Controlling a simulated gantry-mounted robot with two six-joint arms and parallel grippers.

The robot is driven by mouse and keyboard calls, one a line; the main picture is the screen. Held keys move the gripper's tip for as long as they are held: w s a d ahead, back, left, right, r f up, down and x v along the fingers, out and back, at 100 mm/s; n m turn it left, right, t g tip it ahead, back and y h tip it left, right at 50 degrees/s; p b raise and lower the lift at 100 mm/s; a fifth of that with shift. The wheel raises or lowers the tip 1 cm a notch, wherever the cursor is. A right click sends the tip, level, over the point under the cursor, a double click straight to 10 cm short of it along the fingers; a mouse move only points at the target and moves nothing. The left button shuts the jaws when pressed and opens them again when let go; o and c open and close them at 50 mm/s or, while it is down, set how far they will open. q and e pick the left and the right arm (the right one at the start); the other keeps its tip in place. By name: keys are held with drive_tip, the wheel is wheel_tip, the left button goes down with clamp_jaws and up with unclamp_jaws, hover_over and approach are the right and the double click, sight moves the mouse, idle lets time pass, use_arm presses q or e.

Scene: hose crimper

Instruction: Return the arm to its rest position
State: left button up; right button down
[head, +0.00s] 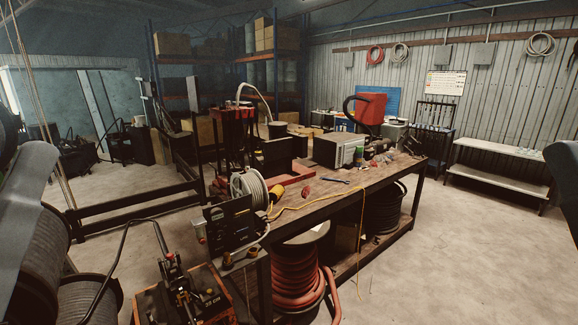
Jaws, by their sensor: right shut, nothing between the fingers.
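A dark part of my right arm and gripper (563,170) shows at the right edge of the head view, cut off by the frame. It is shut with nothing in it, though its fingers cannot be made out clearly. It hangs apart from the workbench (340,207), with open floor between them. My left gripper is not in view.
A red hose coil (297,285) sits below. A low shelf bench (498,158) stands by the back wall. The floor at right is clear.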

use_arm(q)
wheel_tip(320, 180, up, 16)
drive_tip(key=p, duration=1.2)
use_arm(e)
wheel_tip(320, 180, up, 16)
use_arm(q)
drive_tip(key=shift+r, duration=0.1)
use_arm(e)
drive_tip(key=shift+r, duration=0.1)
